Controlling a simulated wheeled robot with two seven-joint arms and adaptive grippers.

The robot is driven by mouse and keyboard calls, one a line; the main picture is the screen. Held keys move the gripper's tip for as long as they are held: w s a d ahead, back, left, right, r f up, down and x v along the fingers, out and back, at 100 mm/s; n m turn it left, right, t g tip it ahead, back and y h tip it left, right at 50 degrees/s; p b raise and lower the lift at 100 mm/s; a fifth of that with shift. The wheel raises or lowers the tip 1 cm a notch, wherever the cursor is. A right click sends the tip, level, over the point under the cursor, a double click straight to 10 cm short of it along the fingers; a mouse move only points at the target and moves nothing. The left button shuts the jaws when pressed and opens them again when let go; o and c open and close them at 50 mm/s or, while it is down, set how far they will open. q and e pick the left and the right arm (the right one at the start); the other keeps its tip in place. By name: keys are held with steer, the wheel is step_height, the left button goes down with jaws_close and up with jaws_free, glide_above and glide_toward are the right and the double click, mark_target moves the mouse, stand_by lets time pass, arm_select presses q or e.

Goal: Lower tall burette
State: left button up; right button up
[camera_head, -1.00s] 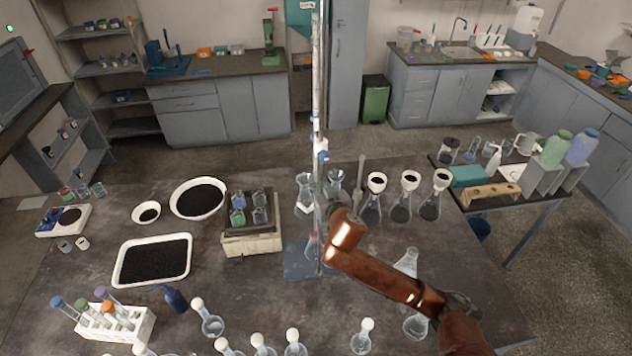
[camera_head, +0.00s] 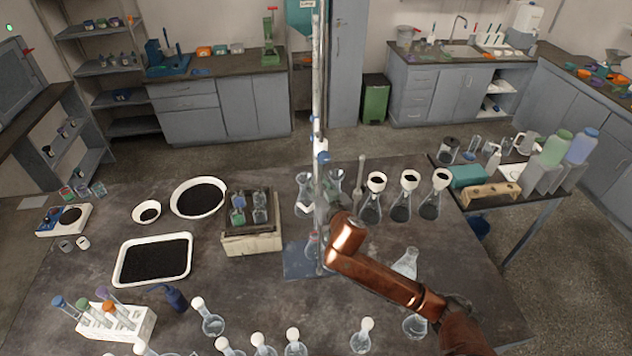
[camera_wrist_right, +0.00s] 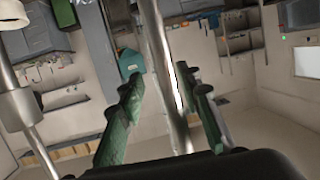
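The tall burette (camera_head: 317,85) stands upright at the middle of the head view, close along a metal stand rod, with a blue stopcock (camera_head: 322,157) near its lower end. A teal piece with a label (camera_head: 300,16) is at its top. The stand has a blue base (camera_head: 297,262) on the table, with a small flask (camera_head: 312,246) on it. My right arm reaches the stand from the lower right. In the wrist view my right gripper (camera_wrist_right: 164,86) has its green fingers apart, with an upright metal rod (camera_wrist_right: 160,50) between them. Contact cannot be told. My left gripper is out of view.
Several flasks with funnels (camera_head: 409,200) stand just right of the stand. A sieve box (camera_head: 252,240) is to its left, with a black-filled tray (camera_head: 153,262) farther left. Round-bottom flasks line the front edge. A clear flask (camera_head: 406,262) is close beside my right arm.

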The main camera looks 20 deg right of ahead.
steer(key=s+r+p, duration=0.9)
steer(key=p, duration=0.2)
steer(key=shift+s+a+r, duration=0.3)
steer(key=shift+s+a, duration=0.05)
steer(key=shift+a, duration=0.1)
steer(key=shift+a, duration=0.1)
